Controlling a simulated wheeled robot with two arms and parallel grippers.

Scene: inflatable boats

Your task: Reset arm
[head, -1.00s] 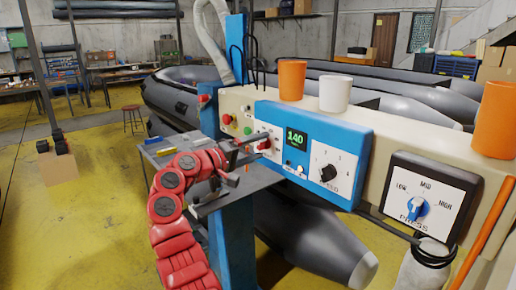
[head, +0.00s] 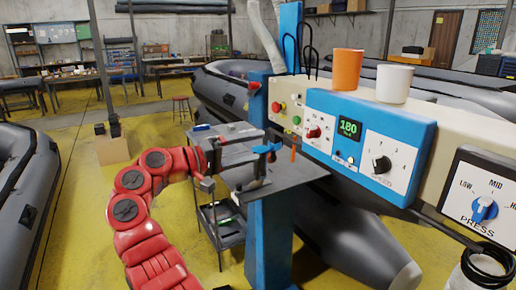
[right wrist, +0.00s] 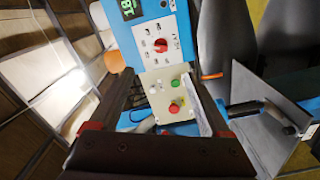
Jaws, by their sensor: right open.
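My right arm comes in red from the bottom left of the head view, and its open gripper (head: 242,167) is empty, left of the machine's post. It stands apart from the control panel. The blue-and-cream control panel (head: 372,125) carries a red rotary knob (head: 313,132), a green display (head: 348,128) reading about 180, and a black dial (head: 380,168). In the right wrist view, the red knob (right wrist: 161,46) and the red and green buttons (right wrist: 174,107) show beyond and between my spread fingers. My left gripper is not in view.
An orange cup (head: 347,70) and a white cup (head: 394,83) stand on the machine. Grey inflatable boats lie at left and behind. Yellow floor is open at centre left.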

